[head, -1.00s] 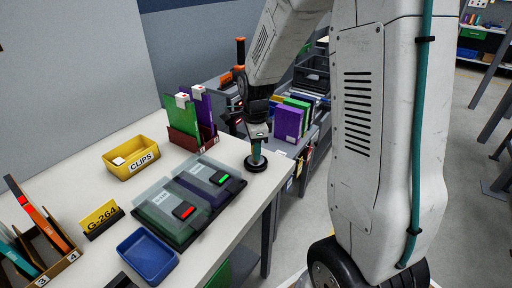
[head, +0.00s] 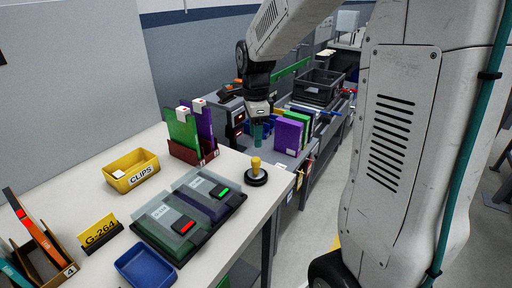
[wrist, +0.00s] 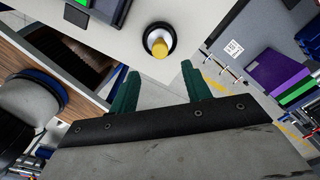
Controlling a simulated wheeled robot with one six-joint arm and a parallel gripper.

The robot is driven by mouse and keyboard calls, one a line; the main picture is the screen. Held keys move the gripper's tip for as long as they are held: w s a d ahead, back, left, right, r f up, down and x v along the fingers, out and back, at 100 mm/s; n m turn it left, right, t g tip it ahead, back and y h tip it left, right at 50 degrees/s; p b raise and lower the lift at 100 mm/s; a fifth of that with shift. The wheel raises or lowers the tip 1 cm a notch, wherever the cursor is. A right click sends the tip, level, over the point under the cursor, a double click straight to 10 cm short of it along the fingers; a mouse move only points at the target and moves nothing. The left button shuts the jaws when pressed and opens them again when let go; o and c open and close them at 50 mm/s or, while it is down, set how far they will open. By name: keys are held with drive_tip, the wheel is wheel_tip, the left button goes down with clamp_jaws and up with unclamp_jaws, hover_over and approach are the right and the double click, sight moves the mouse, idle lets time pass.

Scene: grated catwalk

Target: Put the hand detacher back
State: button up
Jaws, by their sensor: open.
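The hand detacher, as I take it, has a yellow handle (head: 256,164) on a round black base. It stands upright on the white table near its right corner. The wrist view shows it from above, with its yellow top (wrist: 159,46) inside a dark ring. My gripper (head: 258,133) is open and empty, with teal fingers pointing down. It is above and beyond the detacher in the head view, apart from it. In the wrist view the fingers (wrist: 160,84) are spread, and the detacher lies past their tips.
On the white table (head: 200,257) stand a yellow CLIPS bin (head: 131,171), a black tray with two clear-lidded cases (head: 190,210), a blue bin (head: 146,266) and a red holder with folders (head: 190,150). A grey cart (head: 320,125) with folders and a crate is behind.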

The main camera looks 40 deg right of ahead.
drive_tip(key=s+a+r+n, duration=0.4)
drive_tip(key=s+n, duration=0.2)
drive_tip(key=s, duration=0.1)
drive_tip(key=s+a+r+n, duration=0.3)
drive_tip(key=s+r+n, duration=0.1)
drive_tip(key=s+n, duration=0.2)
drive_tip(key=s+a+f+n+t, duration=0.1)
drive_tip(key=s+a+n, duration=0.2)
drive_tip(key=s+n, duration=0.7)
drive_tip(key=shift+s+f+n, duration=0.3)
drive_tip(key=shift+s, duration=0.5)
drive_tip(key=shift+a, duration=0.1)
